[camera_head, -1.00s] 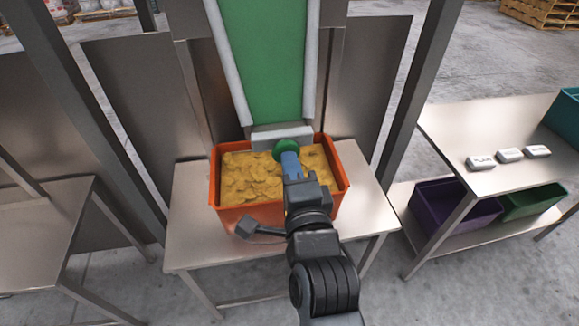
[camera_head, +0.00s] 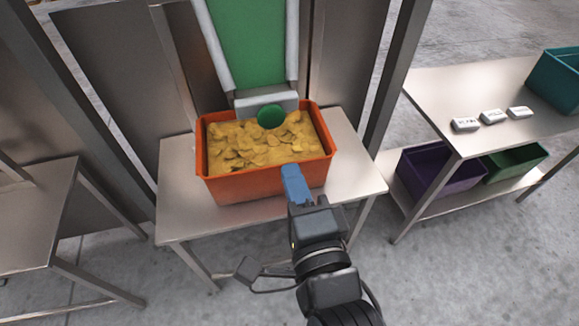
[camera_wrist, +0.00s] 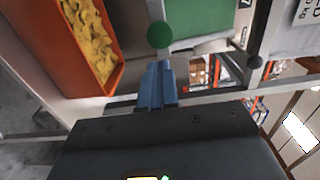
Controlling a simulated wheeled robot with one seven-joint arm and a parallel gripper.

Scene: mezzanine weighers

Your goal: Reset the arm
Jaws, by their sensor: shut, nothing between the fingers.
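My gripper (camera_head: 294,182) has blue fingers pressed together with nothing between them. In the head view it is in front of the near wall of the orange crate (camera_head: 262,185), apart from the green knob. In the wrist view the blue fingers (camera_wrist: 156,84) point away toward the green chute. The crate stands on a metal table and is full of yellow chips (camera_head: 255,146). A round green knob (camera_head: 271,116) sits at the lower end of the green chute (camera_head: 250,45), above the crate's far rim.
The crate's metal table (camera_head: 180,215) has bare surface at both sides. At right, another table (camera_head: 430,90) holds three white labelled blocks (camera_head: 492,116) and a teal bin (camera_head: 556,80). A purple bin (camera_head: 425,170) and a green bin (camera_head: 515,160) stand on its lower shelf.

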